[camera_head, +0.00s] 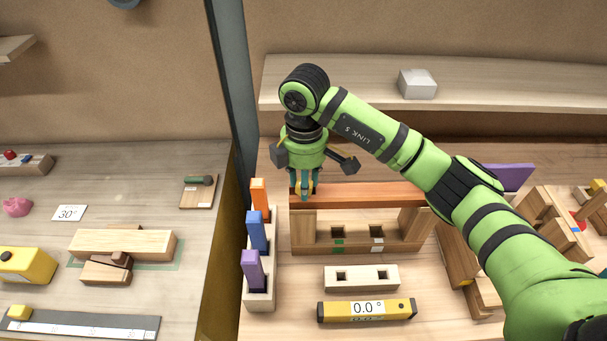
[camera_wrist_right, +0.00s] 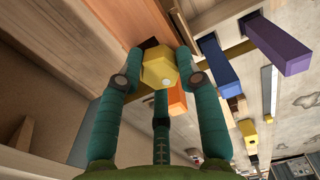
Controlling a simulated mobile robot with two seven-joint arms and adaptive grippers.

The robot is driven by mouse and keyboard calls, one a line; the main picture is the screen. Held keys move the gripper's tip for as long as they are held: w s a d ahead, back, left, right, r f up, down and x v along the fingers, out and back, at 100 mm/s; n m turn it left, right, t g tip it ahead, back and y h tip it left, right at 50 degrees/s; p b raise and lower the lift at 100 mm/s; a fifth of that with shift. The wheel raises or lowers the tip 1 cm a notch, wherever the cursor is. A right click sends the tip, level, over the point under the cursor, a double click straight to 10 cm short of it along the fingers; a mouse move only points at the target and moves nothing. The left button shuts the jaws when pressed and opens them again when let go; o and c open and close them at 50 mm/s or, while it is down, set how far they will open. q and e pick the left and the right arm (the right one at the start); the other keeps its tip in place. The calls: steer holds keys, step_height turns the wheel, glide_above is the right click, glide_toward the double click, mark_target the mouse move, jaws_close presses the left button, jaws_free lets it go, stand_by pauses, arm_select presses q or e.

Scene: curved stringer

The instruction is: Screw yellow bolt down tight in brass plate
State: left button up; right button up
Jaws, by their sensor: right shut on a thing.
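The yellow bolt (camera_wrist_right: 159,70) has a hexagonal head and sits between the teal fingers of my right gripper (camera_wrist_right: 160,84) in the right wrist view. My right gripper (camera_head: 306,193) points down at the left end of a reddish-brown board (camera_head: 370,195) in the head view, its fingers shut on the bolt. Only a little yellow shows between the fingers there. I cannot clearly make out the brass plate; the fingers and bolt head cover that spot. How far the bolt is seated cannot be seen. My left gripper is not in view.
Orange (camera_head: 259,198), blue (camera_head: 256,232) and purple (camera_head: 252,270) pegs stand in a pale holder close left of the gripper. A two-hole block (camera_head: 361,278) and a yellow level reading 0.0° (camera_head: 367,310) lie in front. A grey block (camera_head: 417,83) rests on the back shelf.

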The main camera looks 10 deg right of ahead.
steer(key=shift+d+f+m, duration=0.15)
steer(key=shift+m, duration=0.45)
steer(key=o, duration=1.2)
step_height(320, 180, up, 12)
steer(key=shift+w, duration=0.1)
